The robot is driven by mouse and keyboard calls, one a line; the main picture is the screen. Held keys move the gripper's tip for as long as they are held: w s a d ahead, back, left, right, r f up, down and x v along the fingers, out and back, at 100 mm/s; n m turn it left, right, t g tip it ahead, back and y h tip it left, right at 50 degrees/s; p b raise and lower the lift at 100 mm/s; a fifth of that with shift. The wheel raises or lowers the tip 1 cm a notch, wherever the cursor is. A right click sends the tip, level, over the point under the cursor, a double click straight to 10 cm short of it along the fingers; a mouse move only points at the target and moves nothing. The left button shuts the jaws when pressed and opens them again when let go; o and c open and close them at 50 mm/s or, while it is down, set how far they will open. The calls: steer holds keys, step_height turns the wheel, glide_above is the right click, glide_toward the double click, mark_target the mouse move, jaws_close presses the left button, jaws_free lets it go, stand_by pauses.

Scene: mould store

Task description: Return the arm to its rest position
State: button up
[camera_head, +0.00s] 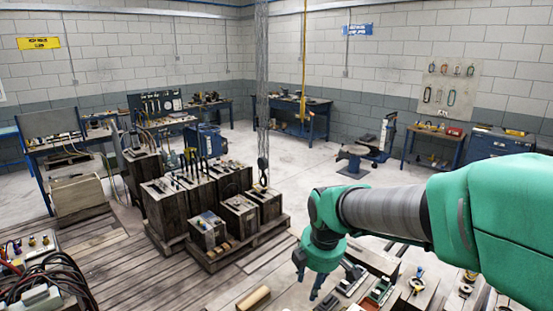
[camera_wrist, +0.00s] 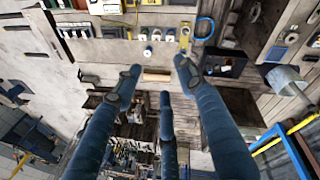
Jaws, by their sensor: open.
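My arm (camera_head: 385,213), green with a dark ribbed section, reaches in from the right edge in the head view. It is bent down at the wrist. My gripper (camera_head: 320,284) hangs at its end, with dark blue fingers pointing down above the bench area at the bottom of the picture. In the wrist view my gripper (camera_wrist: 160,76) shows three long blue fingers spread apart. It is open, and nothing is held between the fingers. A small wooden block shows beyond the fingertips, apart from them.
Wooden crates (camera_head: 208,232) stand on a pallet left of my gripper, with a hook (camera_head: 262,165) hanging over them. Tools and small parts lie on the bench (camera_head: 420,298) below my arm. Cables (camera_head: 50,285) lie at lower left. Open floor (camera_head: 310,165) spreads behind.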

steer(key=s+d+r+m+t, duration=0.1)
steer(key=s+d+r+m, duration=0.2)
steer(key=s+m, duration=0.3)
steer(key=s+d+r+m+t, duration=0.1)
steer(key=s+d+m, duration=0.3)
steer(key=s, duration=0.6)
steer(key=s+d+r+m, duration=0.4)
steer(key=s+m, duration=0.3)
steer(key=shift+s+d+r+m+t+h, duration=0.25)
steer(key=shift+s+r+m+t+h, duration=0.05)
steer(key=shift+s+r+t, duration=0.1)
